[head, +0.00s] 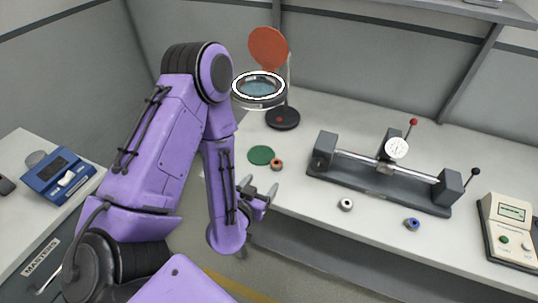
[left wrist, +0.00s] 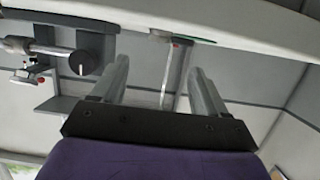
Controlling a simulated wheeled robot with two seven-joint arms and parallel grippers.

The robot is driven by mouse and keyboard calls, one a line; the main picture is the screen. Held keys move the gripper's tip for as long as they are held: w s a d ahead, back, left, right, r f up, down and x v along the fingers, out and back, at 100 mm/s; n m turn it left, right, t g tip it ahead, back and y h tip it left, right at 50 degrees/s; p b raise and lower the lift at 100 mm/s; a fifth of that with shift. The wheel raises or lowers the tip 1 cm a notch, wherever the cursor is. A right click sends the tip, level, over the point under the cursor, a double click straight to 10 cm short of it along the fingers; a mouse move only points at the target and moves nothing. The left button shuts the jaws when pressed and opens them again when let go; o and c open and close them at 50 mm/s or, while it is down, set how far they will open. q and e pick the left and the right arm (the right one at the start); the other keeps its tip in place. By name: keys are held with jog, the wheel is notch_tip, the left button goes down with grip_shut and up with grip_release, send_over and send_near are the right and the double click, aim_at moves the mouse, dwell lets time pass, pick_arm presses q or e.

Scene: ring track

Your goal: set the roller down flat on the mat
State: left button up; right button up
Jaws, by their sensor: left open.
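The mat (head: 261,155) is a flat green disc on the bench near its front edge in the head view; it shows as a thin green strip in the left wrist view (left wrist: 197,40). A copper-coloured ring-shaped roller (head: 277,165) sits at the mat's right edge; I cannot tell whether it rests on the mat or just beside it. My left gripper (head: 259,187) is open and empty, just in front of the mat and roller and apart from both. Its two grey fingers also show spread in the left wrist view (left wrist: 158,78). My right gripper is not in view.
A silver roller (head: 346,204) and a blue roller (head: 412,224) stand farther right. Behind them is a grey gauge bench with a dial (head: 397,148). A magnifier lamp (head: 283,118) stands behind the mat. A beige meter (head: 510,230) is at far right, a blue device (head: 58,173) at left.

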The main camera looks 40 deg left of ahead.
aim_at(275, 164)
pick_arm(q)
jog(key=shift+w, duration=0.3)
jog(key=shift+s, duration=0.15)
jog(key=shift+f+b, duration=0.1)
jog(key=shift+b, duration=0.2)
jog(key=b+x, duration=0.3)
jog(key=shift+s+f, duration=0.15)
jog(key=shift+f, duration=0.05)
jog(key=shift+w+a+r+p, duration=0.2)
jog(key=shift+w+r+p, duration=0.1)
jog(key=shift+w+p, duration=0.4)
jog(key=p+x, duration=0.1)
jog(key=x, duration=0.4)
jog(key=shift+w+f, duration=0.15)
jog(key=shift+w, duration=0.05)
jog(key=shift+w+a+f, duration=0.15)
jog(key=shift+w+f, duration=0.05)
jog(key=shift+w, duration=0.2)
